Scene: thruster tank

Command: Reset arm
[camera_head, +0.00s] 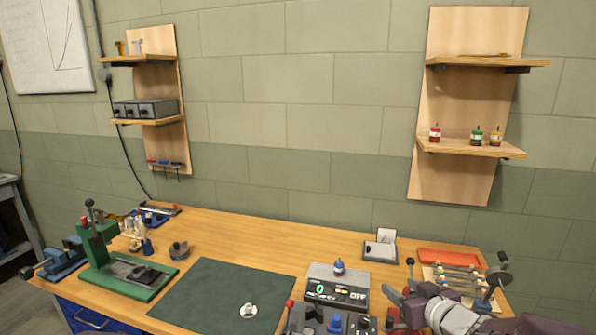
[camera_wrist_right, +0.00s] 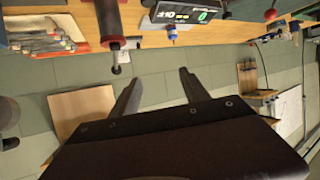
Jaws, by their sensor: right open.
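My right arm reaches in at the lower right of the head view, with its right gripper (camera_head: 400,302) above the right end of the workbench (camera_head: 290,240). In the wrist view the two dark fingers of this gripper (camera_wrist_right: 158,92) stand apart with nothing between them. That view is upside down, with the wall beyond the fingers and the bench along the top. My left gripper is in neither view.
A display box (camera_head: 337,285) with a blue-topped bottle (camera_head: 339,267) stands left of my right gripper. A red tray (camera_head: 450,258) and a rack of tools (camera_head: 462,280) lie close by. A green mat (camera_head: 215,295) and a green press (camera_head: 110,262) are further left.

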